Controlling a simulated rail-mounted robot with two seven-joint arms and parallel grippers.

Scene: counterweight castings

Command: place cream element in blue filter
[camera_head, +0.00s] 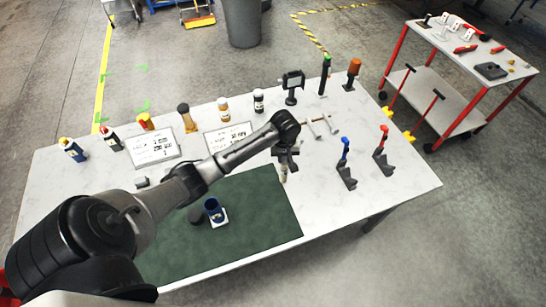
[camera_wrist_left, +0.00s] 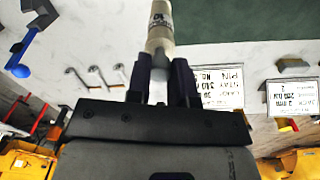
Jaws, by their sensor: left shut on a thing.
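My left gripper (camera_head: 285,157) is over the white table, just beyond the right part of the green mat. It is shut on the cream element (camera_head: 283,174), which hangs below the jaws. In the left wrist view the cream element (camera_wrist_left: 159,28), with dark print on it, sticks out from between the two dark fingers of the gripper (camera_wrist_left: 160,80). The blue filter (camera_head: 213,206) is an open cup on a white base, standing on the green mat (camera_head: 255,238), to the left of and nearer than my gripper. My right gripper is not in view.
A dark round piece (camera_head: 195,214) lies left of the filter. Printed cards (camera_head: 152,148), several bottles and tools line the far side of the table (camera_head: 400,195). Two clamps (camera_head: 346,172) stand to the right. A red-framed cart (camera_head: 455,65) is beyond. The mat's front is clear.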

